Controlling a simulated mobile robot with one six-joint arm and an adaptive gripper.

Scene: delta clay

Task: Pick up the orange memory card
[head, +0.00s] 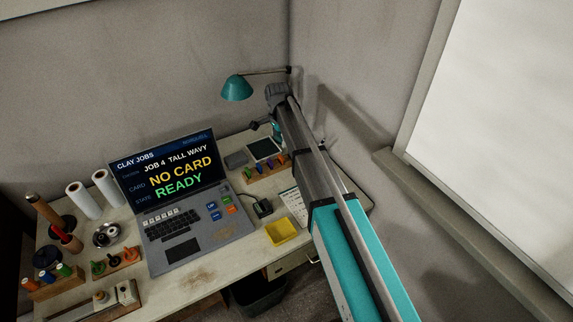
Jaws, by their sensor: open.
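A small wooden rack (267,173) stands at the back right of the desk with several small coloured pieces upright in it. Green and blue ones show; I cannot clearly tell which of them is the orange memory card. My gripper (256,125) is at the far end of my arm, above the back of the desk and behind the rack in the picture. It is small and partly hidden by my arm. It is open, and I see nothing held in it.
A laptop (175,222) reading "NO CARD READY" fills the desk's middle. A yellow tray (281,232) is at the front right. A teal lamp (237,88) overhangs the back. Rolls (84,200) and tool racks (117,264) crowd the left.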

